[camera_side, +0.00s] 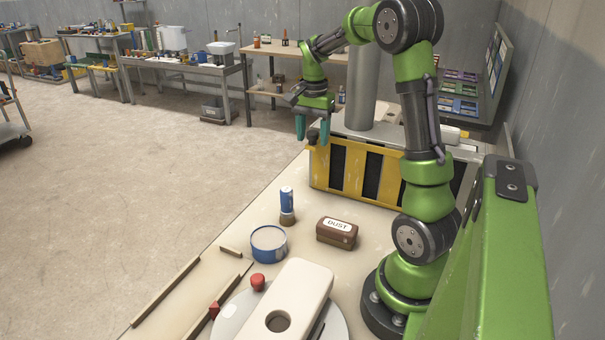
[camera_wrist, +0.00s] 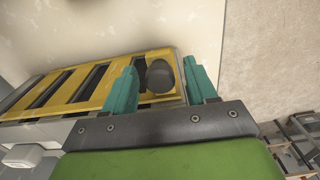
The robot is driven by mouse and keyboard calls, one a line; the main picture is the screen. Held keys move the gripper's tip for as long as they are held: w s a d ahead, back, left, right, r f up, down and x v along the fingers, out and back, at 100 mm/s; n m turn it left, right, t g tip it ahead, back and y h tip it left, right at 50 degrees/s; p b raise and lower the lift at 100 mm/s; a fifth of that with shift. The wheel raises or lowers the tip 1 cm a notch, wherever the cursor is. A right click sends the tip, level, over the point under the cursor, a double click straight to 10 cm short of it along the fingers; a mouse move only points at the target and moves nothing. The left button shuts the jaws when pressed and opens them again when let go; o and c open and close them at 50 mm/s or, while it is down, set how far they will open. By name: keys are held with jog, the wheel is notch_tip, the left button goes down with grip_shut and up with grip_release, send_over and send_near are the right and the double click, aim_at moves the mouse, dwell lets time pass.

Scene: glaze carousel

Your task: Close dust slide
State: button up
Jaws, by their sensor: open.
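The dust slide is likely the yellow slotted panel (camera_side: 347,165) on the front of the grey box at the back of the table; it also shows in the wrist view (camera_wrist: 100,92). Dark slots show between its yellow bars. A dark round knob (camera_wrist: 160,77) sits at one end of the panel; in the side view the knob (camera_side: 313,137) is at its top left. My gripper (camera_side: 312,138) is open, with teal fingers on either side of the knob. In the wrist view the fingers (camera_wrist: 162,82) stand apart around it; contact cannot be told.
A brown block labelled DUST (camera_side: 337,232), a blue-rimmed tub (camera_side: 268,244) and a brush with a blue handle (camera_side: 287,205) stand in front of the panel. A pale holed slab (camera_side: 300,290) lies over a round disc (camera_side: 232,318). Wooden strips (camera_side: 165,292) line the left edge.

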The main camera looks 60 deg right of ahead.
grip_shut()
jog(key=shift+s, duration=2.5)
grip_release()
jog(key=shift+w+r, duration=0.1)
notch_tip(320, 180, up, 17)
jog(key=shift+d, duration=0.1)
